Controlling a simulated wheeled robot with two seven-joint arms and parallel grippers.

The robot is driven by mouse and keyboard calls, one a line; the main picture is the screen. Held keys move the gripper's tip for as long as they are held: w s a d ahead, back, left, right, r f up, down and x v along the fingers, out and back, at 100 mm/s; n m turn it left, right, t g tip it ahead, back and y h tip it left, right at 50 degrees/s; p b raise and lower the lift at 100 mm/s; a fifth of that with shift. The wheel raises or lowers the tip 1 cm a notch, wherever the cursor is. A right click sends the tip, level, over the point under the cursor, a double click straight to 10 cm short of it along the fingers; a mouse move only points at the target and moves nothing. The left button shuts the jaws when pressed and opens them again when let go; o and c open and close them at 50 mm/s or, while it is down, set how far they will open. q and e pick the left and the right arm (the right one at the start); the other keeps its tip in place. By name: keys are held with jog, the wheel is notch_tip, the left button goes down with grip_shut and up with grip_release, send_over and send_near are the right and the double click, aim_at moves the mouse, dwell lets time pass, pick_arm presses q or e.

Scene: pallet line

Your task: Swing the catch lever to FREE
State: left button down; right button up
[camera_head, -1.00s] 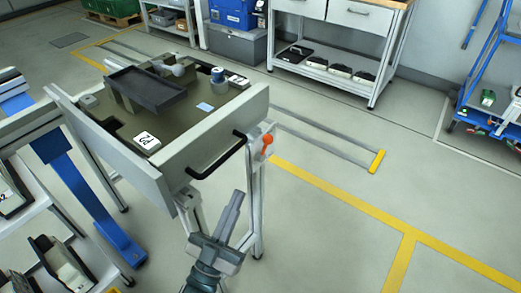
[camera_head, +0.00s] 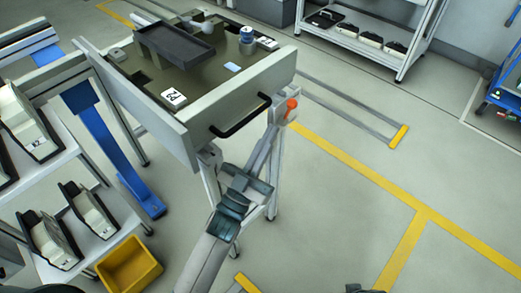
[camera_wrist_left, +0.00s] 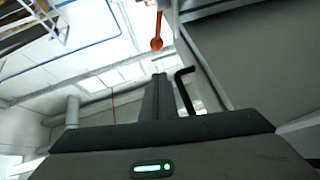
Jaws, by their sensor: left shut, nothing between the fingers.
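The catch lever (camera_head: 291,108) is a short orange-red lever with a round knob, at the right front corner of the drawer-like cart (camera_head: 245,94). It also shows in the left wrist view (camera_wrist_left: 156,42), beyond my fingers. No FREE marking is readable. My left gripper (camera_head: 271,134) is shut and empty, its fingers pointing up toward the lever from just below and left of it. In the left wrist view the closed fingers (camera_wrist_left: 160,92) sit below the knob, with a visible gap. My right gripper is not seen.
A black bar handle (camera_head: 241,118) sticks out of the cart's front, close to my left fingers. A dark tray (camera_head: 174,42) and a white card marked P2 (camera_head: 173,98) lie on the cart. Shelves with bins stand at left.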

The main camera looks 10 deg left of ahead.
aim_at(282, 119)
pick_arm(q)
jog(key=shift+w+d+r, duration=0.15)
jog(key=shift+w+d, duration=0.3)
jog(key=shift+w, duration=0.5)
jog(key=shift+w+d+r, duration=0.15)
jog(key=shift+w+d, duration=0.3)
jog(key=shift+w, duration=0.5)
jog(key=shift+w+d+r, duration=0.15)
jog(key=shift+w+d, duration=0.3)
jog(key=shift+w, duration=0.5)
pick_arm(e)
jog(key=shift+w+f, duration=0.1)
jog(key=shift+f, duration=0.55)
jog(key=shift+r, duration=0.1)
